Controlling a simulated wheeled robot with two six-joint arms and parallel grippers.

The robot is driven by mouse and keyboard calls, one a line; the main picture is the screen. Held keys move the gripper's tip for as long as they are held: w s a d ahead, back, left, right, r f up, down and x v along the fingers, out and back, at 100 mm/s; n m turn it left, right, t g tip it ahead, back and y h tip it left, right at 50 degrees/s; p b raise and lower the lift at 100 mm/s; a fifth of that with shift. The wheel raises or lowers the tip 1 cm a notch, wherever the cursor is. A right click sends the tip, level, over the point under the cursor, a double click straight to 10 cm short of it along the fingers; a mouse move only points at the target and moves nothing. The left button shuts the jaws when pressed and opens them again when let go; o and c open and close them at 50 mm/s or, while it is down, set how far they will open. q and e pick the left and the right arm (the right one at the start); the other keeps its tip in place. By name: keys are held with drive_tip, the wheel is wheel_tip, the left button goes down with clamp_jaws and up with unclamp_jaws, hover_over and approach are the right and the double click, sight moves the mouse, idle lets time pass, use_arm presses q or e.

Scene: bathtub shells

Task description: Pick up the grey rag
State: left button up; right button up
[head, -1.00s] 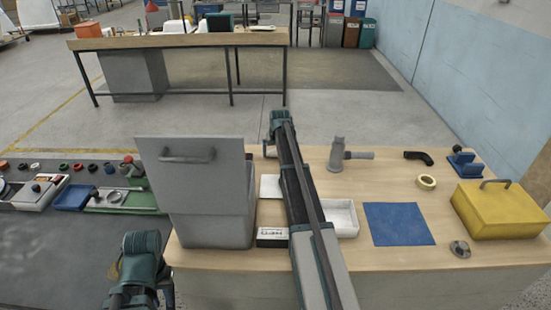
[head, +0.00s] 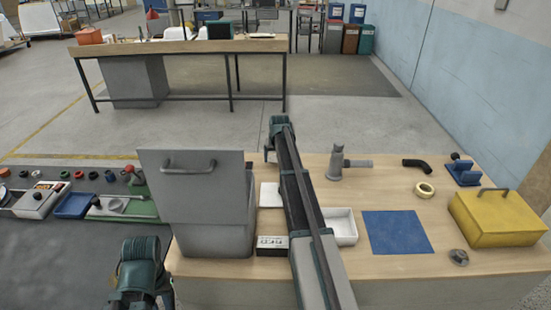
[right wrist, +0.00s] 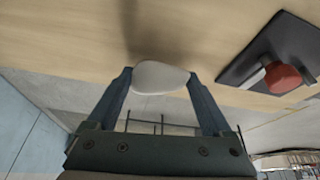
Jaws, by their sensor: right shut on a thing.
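The grey rag (right wrist: 160,76) looks like a pale, rounded piece of cloth in the right wrist view. It sits between the two fingertips of my right gripper (right wrist: 159,80), which is shut on it, and wood surface lies beyond it. In the head view my right arm reaches forward over the table, its wrist (head: 280,126) beyond the table's far edge. The rag cannot be made out there. My left arm shows at the bottom left, but its gripper is not visible.
The table (head: 300,262) carries a large grey box (head: 205,205), white trays (head: 343,225), a blue mat (head: 397,232), a yellow case (head: 497,217) and a grey tool (head: 337,162). In the right wrist view a dark plate with a red knob (right wrist: 283,77) lies at the right.

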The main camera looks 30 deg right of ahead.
sight(275, 155)
wheel_tip(275, 155, up, 3)
drive_tip(key=shift+s+p, duration=0.1)
drive_tip(key=shift+p, duration=1)
drive_tip(key=s, duration=0.2)
drive_tip(key=shift+s+d+f+b, duration=0.1)
drive_tip(key=shift+s+f+b, duration=0.2)
drive_tip(key=shift+s, duration=0.1)
drive_tip(key=s, duration=0.4)
drive_tip(key=s+d, duration=0.1)
drive_tip(key=s, duration=0.3)
drive_tip(key=s+d+r+p, duration=0.1)
drive_tip(key=s, duration=0.4)
drive_tip(key=shift+d+r, duration=0.1)
drive_tip(key=shift+d, duration=0.05)
drive_tip(key=shift+w, duration=0.1)
